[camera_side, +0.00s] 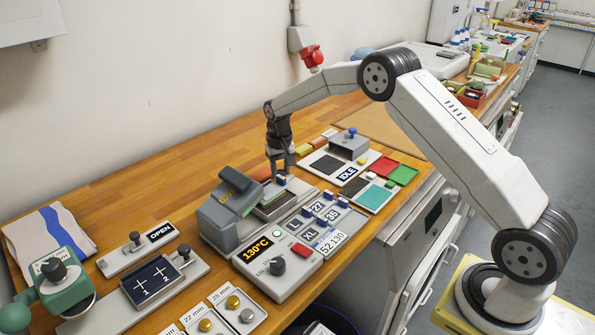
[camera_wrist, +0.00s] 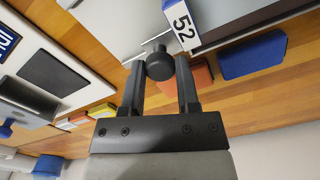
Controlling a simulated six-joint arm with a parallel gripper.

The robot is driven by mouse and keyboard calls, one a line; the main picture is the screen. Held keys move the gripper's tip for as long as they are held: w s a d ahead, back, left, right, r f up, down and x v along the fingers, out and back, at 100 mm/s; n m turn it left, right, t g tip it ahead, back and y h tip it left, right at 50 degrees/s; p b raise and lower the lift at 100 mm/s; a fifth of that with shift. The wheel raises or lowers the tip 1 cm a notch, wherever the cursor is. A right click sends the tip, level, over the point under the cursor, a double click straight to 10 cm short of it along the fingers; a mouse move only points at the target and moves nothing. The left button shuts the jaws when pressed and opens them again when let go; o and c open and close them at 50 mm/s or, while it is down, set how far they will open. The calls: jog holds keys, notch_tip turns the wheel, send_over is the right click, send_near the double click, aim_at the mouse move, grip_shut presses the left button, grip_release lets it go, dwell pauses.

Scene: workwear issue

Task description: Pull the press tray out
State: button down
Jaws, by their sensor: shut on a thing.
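The heat press (camera_side: 222,212) stands on the wooden bench in the side view, its grey head raised at the left. Its press tray (camera_side: 268,207) extends at the right of the head. In the wrist view a dark round knob (camera_wrist: 159,66) stands at the edge of a grey plate, beside a white and blue tag reading 52 (camera_wrist: 181,22). My gripper (camera_side: 282,172) reaches down at the tray's far end. In the wrist view its two black fingers (camera_wrist: 160,82) are shut on the knob, one on each side. The knob is hidden behind the fingers in the side view.
The control panel (camera_side: 283,260) showing 130°C lies in front of the press. A blue block (camera_wrist: 252,55) and an orange block lie close by my fingers.

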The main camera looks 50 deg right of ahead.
jog(key=d, duration=0.5)
jog(key=shift+d, duration=0.1)
jog(key=shift+c, duration=1.7)
grip_release()
jog(key=shift+r, duration=0.1)
notch_tip(320, 180, up, 8)
